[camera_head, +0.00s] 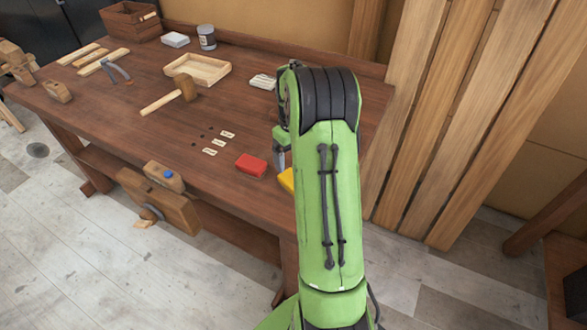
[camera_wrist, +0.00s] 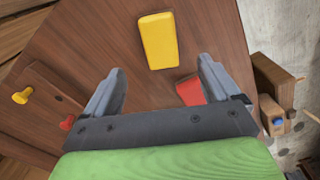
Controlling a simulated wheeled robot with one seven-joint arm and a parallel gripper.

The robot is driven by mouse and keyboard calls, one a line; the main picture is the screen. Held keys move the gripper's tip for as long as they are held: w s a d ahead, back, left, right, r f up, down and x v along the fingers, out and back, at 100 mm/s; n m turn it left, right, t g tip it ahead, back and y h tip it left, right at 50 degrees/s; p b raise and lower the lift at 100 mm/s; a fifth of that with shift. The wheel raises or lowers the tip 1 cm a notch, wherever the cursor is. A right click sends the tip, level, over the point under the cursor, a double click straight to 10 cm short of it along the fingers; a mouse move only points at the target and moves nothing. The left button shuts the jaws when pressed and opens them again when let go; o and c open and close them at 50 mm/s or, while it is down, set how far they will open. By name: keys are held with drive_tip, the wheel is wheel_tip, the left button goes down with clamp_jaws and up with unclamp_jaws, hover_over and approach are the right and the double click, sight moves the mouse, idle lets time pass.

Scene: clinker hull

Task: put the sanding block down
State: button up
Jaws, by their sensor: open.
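My gripper (camera_wrist: 161,66) is open, with nothing held between its fingers in the wrist view. A yellow block (camera_wrist: 158,40) lies flat on the bench just beyond the fingertips. A red block (camera_wrist: 189,90) lies beside the right finger, which partly hides it. In the head view the red block (camera_head: 251,165) is near the bench's front edge, and the yellow block (camera_head: 286,180) is mostly hidden behind my arm. I cannot tell which block is the sanding block.
The wooden bench (camera_head: 130,100) bears a mallet (camera_head: 185,88), a shallow wooden tray (camera_head: 197,69), a pale block (camera_head: 175,39), a can (camera_head: 207,37) and a wooden box (camera_head: 130,20). A vise (camera_head: 160,200) juts from the front. Tall planks (camera_head: 470,110) stand at right.

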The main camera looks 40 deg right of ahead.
drive_tip(key=s+a+r+t+h, duration=0.1)
drive_tip(key=s+a+r, duration=0.2)
drive_tip(key=a+r, duration=0.45)
drive_tip(key=s+a+r+t, duration=0.1)
drive_tip(key=s+a+r, duration=0.1)
drive_tip(key=a+r, duration=0.55)
drive_tip(key=s+a+t+y, duration=0.1)
drive_tip(key=s+a+t, duration=0.2)
drive_tip(key=s+a, duration=0.8)
drive_tip(key=s, duration=0.3)
drive_tip(key=shift+s+r+n+t, duration=0.15)
drive_tip(key=shift+s+n+t, duration=0.15)
drive_tip(key=shift+s, duration=0.1)
